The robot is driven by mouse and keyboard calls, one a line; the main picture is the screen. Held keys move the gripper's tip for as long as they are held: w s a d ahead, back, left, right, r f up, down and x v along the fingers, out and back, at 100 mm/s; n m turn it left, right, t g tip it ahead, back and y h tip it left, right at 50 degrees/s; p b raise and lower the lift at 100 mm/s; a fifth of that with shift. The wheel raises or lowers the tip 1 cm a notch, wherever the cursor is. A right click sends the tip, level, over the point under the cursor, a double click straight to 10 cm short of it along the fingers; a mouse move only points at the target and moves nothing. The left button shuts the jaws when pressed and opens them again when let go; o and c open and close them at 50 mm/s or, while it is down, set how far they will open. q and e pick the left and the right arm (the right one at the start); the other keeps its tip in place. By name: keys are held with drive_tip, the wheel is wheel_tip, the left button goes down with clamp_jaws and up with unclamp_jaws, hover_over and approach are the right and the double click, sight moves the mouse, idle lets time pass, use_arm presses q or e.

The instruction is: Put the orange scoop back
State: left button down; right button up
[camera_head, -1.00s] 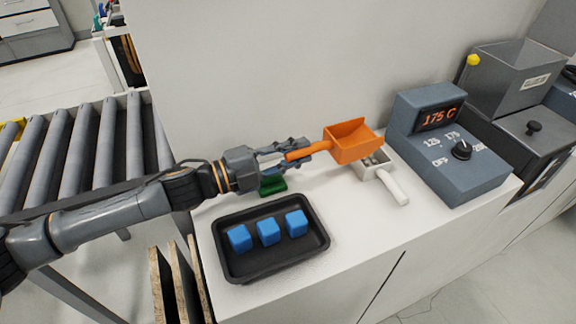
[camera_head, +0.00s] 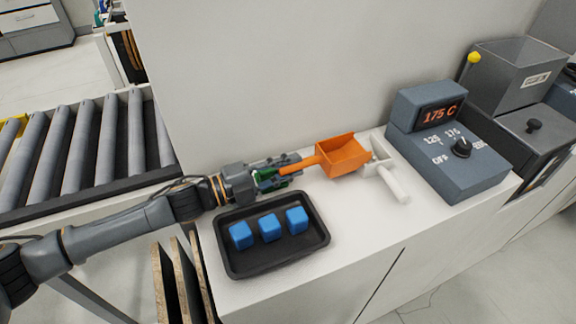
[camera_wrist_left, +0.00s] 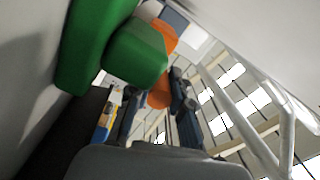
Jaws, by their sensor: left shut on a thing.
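The orange scoop (camera_head: 342,156) is low over the white counter, its square bowl to the right and its handle to the left. My left gripper (camera_head: 288,168) is shut on the handle. In the left wrist view the scoop's orange handle (camera_wrist_left: 159,93) shows between the fingers, partly hidden. A green object (camera_head: 270,181) is beside and partly behind my gripper; it shows large in the left wrist view (camera_wrist_left: 137,55). I cannot tell whether the scoop touches the counter. My right gripper is not in view.
A white scoop (camera_head: 392,183) lies just right of the orange bowl. A black tray (camera_head: 276,268) with blue cubes sits in front of my gripper. A grey control box (camera_head: 458,172) reading 175 C stands at the right. The wall is close behind.

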use_arm(q)
drive_tip(key=shift+s+f, duration=0.2)
drive_tip(key=shift+f, duration=0.3)
drive_tip(key=c, duration=1.2)
unclamp_jaws()
drive_tip(key=shift+f, duration=0.2)
drive_tip(key=shift+r, duration=0.3)
drive_tip(key=shift+w+r+p, duration=0.1)
drive_tip(key=shift+r+p, duration=0.3)
drive_tip(key=shift+r, duration=0.05)
drive_tip(key=shift+a+f+b, duration=0.4)
drive_tip(key=shift+a, duration=0.25)
drive_tip(key=v, duration=0.3)
drive_tip(key=b+v, duration=0.1)
drive_tip(key=v, duration=0.2)
drive_tip(key=b+v, duration=0.1)
drive_tip(key=v, duration=0.3)
drive_tip(key=shift+r, duration=0.35)
drive_tip(key=shift+s+a+r, duration=0.2)
drive_tip(key=shift+s+a, duration=0.1)
drive_tip(key=shift+s, duration=0.05)
